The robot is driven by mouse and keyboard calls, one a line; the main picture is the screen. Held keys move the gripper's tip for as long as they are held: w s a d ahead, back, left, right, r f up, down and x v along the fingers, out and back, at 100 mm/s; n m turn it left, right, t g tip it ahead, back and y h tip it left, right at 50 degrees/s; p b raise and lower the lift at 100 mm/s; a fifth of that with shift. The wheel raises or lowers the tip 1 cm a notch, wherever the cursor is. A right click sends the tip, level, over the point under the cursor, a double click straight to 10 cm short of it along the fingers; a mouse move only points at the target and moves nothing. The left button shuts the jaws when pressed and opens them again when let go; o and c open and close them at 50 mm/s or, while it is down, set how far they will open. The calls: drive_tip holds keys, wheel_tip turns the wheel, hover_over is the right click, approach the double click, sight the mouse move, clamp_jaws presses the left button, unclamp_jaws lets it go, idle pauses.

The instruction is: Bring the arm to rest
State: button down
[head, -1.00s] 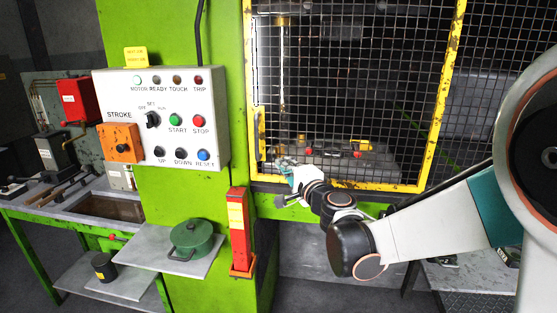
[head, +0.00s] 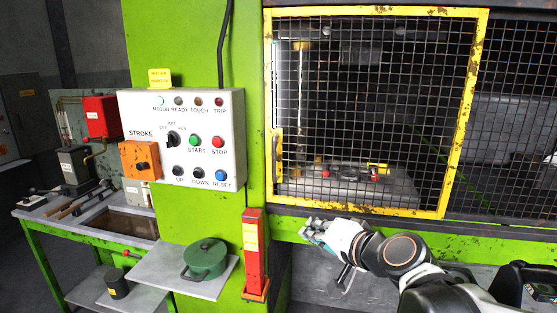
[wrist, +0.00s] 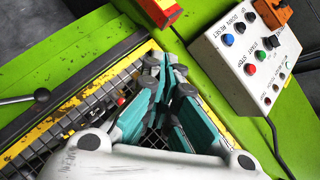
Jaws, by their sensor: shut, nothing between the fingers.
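My gripper (head: 312,232) is in front of the green press frame, just below the yellow-framed mesh guard door (head: 446,120), in the head view. The wrist view shows my gripper (wrist: 160,75) with its teal-padded fingers together and nothing between them. The arm runs from the gripper toward the lower right of the head view, with its joints folded low. The guard door is shut over the press opening. The control box (head: 230,110) stands left of the gripper, apart from it; it also shows in the wrist view (wrist: 218,62).
A red and yellow post (head: 254,255) stands just left of my gripper. A green pot (head: 205,259) sits on a grey shelf (head: 160,268). A green workbench (head: 90,236) with tools stands at the far left.

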drive_tip(key=s+d+f+n+g+h, duration=0.1)
drive_tip(key=s+d+f+n+h, duration=0.1)
drive_tip(key=s, duration=0.4)
drive_tip(key=s+d+f+n+g+h+b, duration=0.1)
drive_tip(key=s+d+f+g+h, duration=0.1)
drive_tip(key=s+d+f, duration=0.2)
drive_tip(key=s+d+f+n+g+h, duration=0.2)
drive_tip(key=s+d, duration=0.4)
drive_tip(key=s, duration=0.3)
drive_tip(key=shift+f+n+h, duration=0.3)
drive_tip(key=shift+f+h, duration=0.1)
drive_tip(key=shift+f, duration=0.4)
